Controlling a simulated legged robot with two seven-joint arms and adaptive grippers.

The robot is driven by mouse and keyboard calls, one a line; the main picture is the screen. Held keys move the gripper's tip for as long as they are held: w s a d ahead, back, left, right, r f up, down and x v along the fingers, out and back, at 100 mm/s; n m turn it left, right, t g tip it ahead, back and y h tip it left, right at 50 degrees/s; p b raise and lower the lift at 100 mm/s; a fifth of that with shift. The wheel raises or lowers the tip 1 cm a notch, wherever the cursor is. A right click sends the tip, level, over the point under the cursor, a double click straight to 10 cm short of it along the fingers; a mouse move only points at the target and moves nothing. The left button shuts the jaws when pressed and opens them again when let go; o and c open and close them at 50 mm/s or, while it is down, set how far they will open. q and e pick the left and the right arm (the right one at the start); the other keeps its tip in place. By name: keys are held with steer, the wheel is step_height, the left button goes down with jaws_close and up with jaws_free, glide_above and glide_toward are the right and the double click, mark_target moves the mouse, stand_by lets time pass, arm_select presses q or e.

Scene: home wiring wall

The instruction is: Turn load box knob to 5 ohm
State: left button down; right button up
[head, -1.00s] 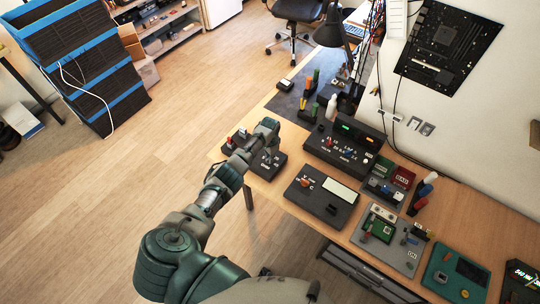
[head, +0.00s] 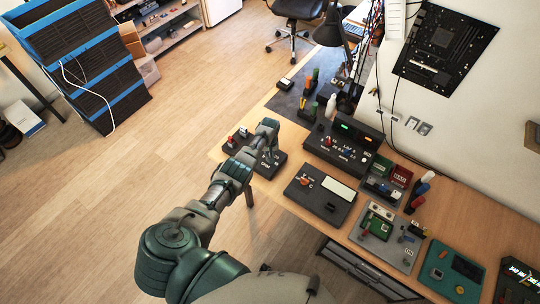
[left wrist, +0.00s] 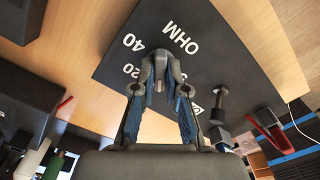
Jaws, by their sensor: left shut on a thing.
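The load box (left wrist: 120,62) is a dark box with white "OHM", "40" and "20" markings in the left wrist view. In the head view the load box (head: 264,171) sits at the near left corner of the bench, partly covered by my arm. My left gripper (left wrist: 160,65) is over the box face with its fingers closed around the grey knob (left wrist: 159,76). The fingers hide most of the knob and some markings, so I cannot tell its setting. In the head view my left gripper (head: 268,147) reaches down onto the box. My right gripper is not in view.
A meter box with a pale display (head: 338,187) lies right of the load box. A black unit with a green display (head: 344,140) stands behind it. Posts (left wrist: 218,105) rise from the load box's edge beside the gripper.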

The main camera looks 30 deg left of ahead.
arm_select(q)
steer(key=n, duration=0.5)
steer(key=shift+n, duration=0.3)
steer(key=shift+w+r+n, duration=0.1)
steer(key=shift+n, duration=2.2)
steer(key=c, duration=1.2)
jaws_free()
